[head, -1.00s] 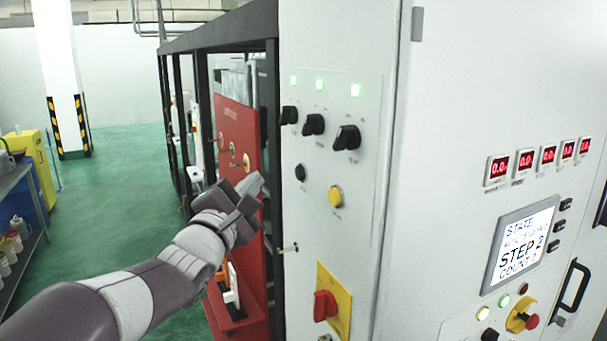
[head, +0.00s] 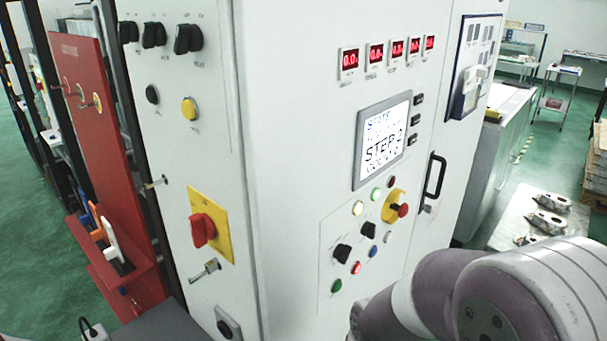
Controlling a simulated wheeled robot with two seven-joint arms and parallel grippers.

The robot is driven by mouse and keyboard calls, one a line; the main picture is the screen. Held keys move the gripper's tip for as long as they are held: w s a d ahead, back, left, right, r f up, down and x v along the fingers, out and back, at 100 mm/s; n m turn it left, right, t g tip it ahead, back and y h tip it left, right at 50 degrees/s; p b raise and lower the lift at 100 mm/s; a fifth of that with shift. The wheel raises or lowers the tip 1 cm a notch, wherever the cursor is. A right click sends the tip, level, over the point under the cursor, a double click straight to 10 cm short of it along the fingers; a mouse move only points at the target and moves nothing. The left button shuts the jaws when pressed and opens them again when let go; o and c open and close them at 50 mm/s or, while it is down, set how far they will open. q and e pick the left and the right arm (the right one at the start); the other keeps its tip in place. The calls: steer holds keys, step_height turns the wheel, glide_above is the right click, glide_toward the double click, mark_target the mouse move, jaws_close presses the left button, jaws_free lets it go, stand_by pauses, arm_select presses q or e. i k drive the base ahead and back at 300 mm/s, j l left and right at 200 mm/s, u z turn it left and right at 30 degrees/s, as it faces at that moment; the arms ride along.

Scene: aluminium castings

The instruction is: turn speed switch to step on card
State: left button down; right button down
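The grey cabinet carries several black rotary switches. Three sit in a row high on its left face (head: 187,39), and two more sit on the lower front panel, one at left (head: 342,254) and one at upper right (head: 368,229). Their labels are too small to read, so I cannot tell which is the speed switch. The display screen (head: 382,140) on the front reads STATE at the top and STEP 2 in large letters. My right arm fills the lower right corner, with its gripper out of frame. My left gripper is also out of frame.
A red rotary switch on a yellow plate (head: 203,229) and a red button on a yellow collar (head: 403,210) stick out. A black door handle (head: 434,176) is to the right. A red board (head: 98,150) stands left. A table with castings (head: 552,203) is at right.

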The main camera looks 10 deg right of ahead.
mark_target(369, 229)
steer(key=k+l+z, duration=0.2)
steer(key=l, duration=1.25)
steer(key=l+z, duration=0.15)
steer(key=l, duration=1.3)
